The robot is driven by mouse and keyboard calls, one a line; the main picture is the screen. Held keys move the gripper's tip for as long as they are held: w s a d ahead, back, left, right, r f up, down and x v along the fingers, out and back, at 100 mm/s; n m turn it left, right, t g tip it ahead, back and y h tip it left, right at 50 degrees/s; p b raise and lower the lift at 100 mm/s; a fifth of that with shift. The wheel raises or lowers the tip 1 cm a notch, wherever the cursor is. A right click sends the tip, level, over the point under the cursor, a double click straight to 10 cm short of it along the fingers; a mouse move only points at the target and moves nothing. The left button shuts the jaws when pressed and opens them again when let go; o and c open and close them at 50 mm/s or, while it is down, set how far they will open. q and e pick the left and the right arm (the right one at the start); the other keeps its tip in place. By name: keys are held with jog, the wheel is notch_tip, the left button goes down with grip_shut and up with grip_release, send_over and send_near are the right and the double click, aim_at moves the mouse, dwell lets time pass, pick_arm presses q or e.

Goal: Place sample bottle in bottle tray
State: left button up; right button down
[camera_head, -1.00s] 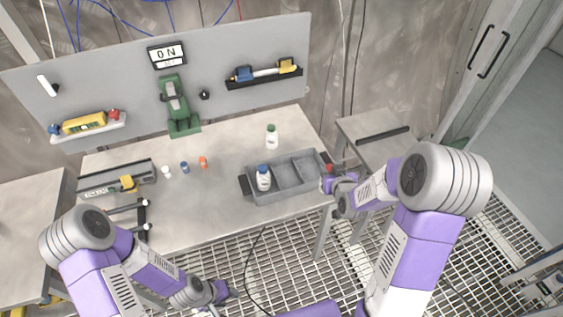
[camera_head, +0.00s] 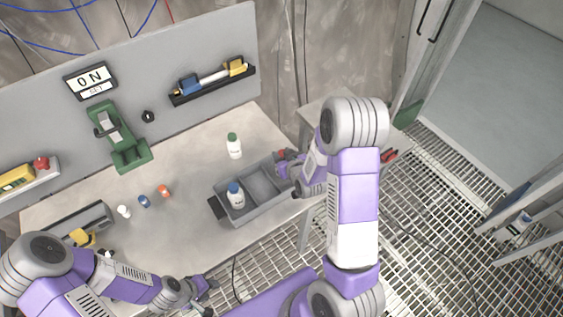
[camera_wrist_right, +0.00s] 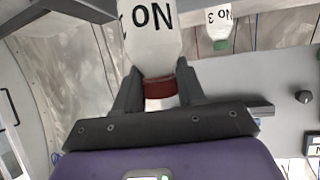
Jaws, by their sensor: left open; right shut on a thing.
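The grey bottle tray (camera_head: 262,212) stands on the bench near its front right edge. A white bottle with a blue cap (camera_head: 236,196) stands upright in its left compartment; the middle compartment looks empty. A white bottle with a green cap (camera_head: 234,147) stands on the bench behind the tray. My right gripper (camera_head: 284,162) is at the tray's right end, shut on a red-capped white bottle (camera_wrist_right: 152,40) by its cap. In the head view the gripper mostly hides that bottle. Whether it touches the tray cannot be told. My left gripper (camera_head: 203,288) is open and empty in front of the bench.
A green device (camera_head: 122,145) stands at the back by the panel (camera_head: 190,60). A side table (camera_head: 310,108) is behind my right arm. The bench between caps and tray is clear.

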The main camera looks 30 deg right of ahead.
notch_tip(320, 180, down, 3)
jog(key=shift+w+f, duration=0.1)
jog(key=shift+f, duration=0.1)
jog(key=shift+f+b, duration=0.15)
jog(key=shift+b, duration=0.2)
jog(key=c, duration=0.7)
grip_release()
jog(key=shift+o, duration=0.2)
